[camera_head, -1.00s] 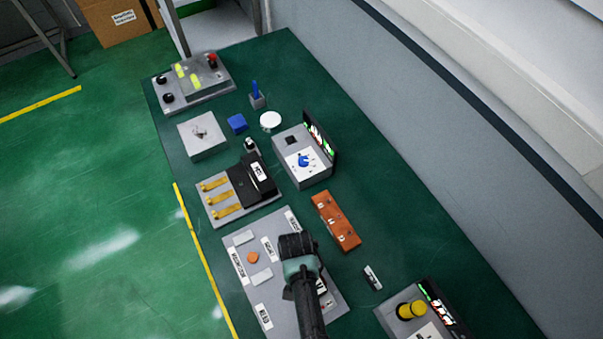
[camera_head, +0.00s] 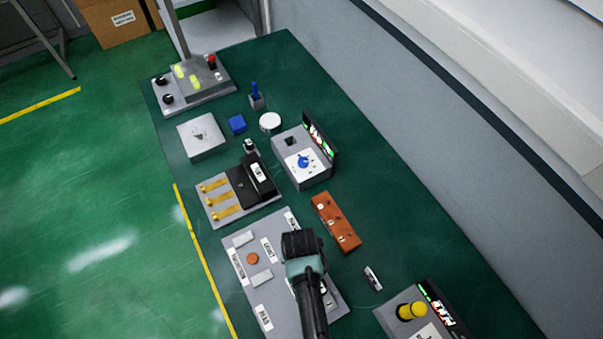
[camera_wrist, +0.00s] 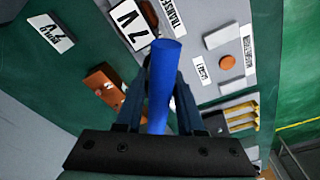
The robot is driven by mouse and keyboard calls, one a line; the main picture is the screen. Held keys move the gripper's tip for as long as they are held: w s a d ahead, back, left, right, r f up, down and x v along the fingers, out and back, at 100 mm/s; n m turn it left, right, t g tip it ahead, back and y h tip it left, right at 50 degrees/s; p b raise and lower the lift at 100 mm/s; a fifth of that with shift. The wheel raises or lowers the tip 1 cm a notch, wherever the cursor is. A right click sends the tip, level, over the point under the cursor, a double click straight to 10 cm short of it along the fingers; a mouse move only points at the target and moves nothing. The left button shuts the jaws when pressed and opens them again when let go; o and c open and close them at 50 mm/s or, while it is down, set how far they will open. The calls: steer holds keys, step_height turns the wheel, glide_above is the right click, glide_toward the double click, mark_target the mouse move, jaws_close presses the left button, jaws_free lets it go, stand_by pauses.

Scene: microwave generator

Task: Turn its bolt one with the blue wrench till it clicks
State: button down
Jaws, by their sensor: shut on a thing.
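In the wrist view my gripper (camera_wrist: 160,85) is shut on a blue round bar, which I take for the blue wrench (camera_wrist: 168,60). The bar points away from the gripper, over the grey labelled panel. The wrench's working end cannot be made out. In the head view my gripper (camera_head: 302,243) is above that panel, seen from behind, and its fingers and the wrench are hidden. Bolt one cannot be identified for sure. An orange-brown block (camera_head: 336,221) with small fittings on top lies right of the gripper; it also shows in the wrist view (camera_wrist: 103,80).
The grey panel (camera_head: 240,283) lies under my arm. A dial box with a blue knob (camera_head: 303,161), a black unit with brass bars (camera_head: 217,198) and a box with a yellow knob (camera_head: 410,311) stand around. Bare green tabletop (camera_head: 400,235) lies to the right.

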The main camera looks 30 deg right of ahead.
steer(key=shift+r, duration=3.35)
